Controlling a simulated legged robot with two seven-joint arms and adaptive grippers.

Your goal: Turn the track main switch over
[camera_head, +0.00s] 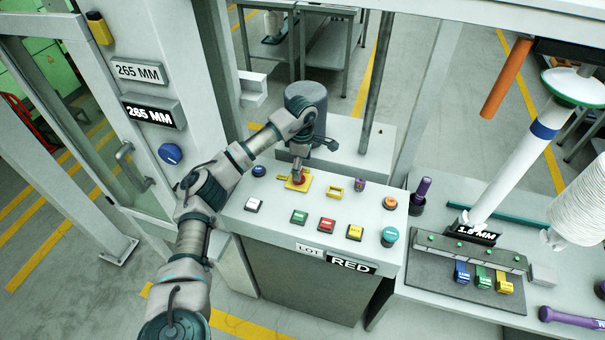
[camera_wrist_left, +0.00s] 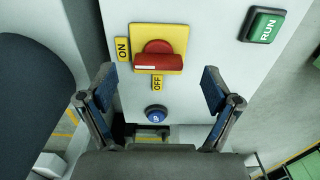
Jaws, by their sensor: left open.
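The track main switch is a red rotary handle (camera_wrist_left: 158,60) on a yellow plate (camera_wrist_left: 170,33), on the light grey console top. In the left wrist view its bar lies crosswise, with a white mark at its left end. An ON label (camera_wrist_left: 123,49) sits left of the plate and an OFF label (camera_wrist_left: 158,83) below it. My left gripper (camera_wrist_left: 158,82) is open and empty, its fingers apart on either side of the switch in that view. In the head view the left gripper (camera_head: 298,172) is over the switch and partly hides it. My right gripper is not in view.
The console (camera_head: 270,215) also bears a green RUN button (camera_wrist_left: 264,27), a blue button (camera_wrist_left: 156,114) and several coloured buttons. A dark grey cylinder (camera_head: 307,95) stands behind it.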

